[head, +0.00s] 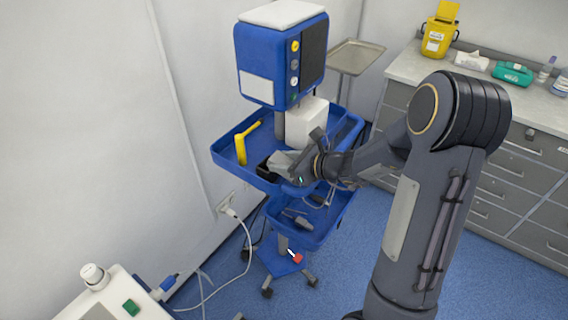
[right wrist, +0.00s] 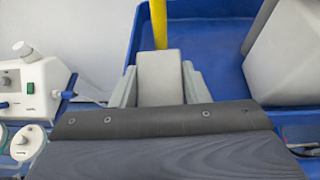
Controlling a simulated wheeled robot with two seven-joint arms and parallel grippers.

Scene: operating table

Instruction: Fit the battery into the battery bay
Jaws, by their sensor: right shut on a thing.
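My right gripper (head: 283,162) is over the upper blue tray of the trolley, left of the white box below the monitor. In the right wrist view, its light grey fingers (right wrist: 160,90) are shut on a grey block (right wrist: 160,72), which I take to be the battery. A dark block (head: 267,172) shows by the gripper at the tray's front edge; I cannot tell whether it is part of the bay. No opening of the battery bay can be made out. My left gripper is not in view.
The blue tray (head: 225,150) holds a yellow handle (head: 241,148) and the white box (head: 306,122), close beside the gripper. The blue monitor (head: 262,60) stands above. A lower tray (head: 318,237) holds tools. A counter (head: 480,82) is at right; a white device (head: 120,297) is at lower left.

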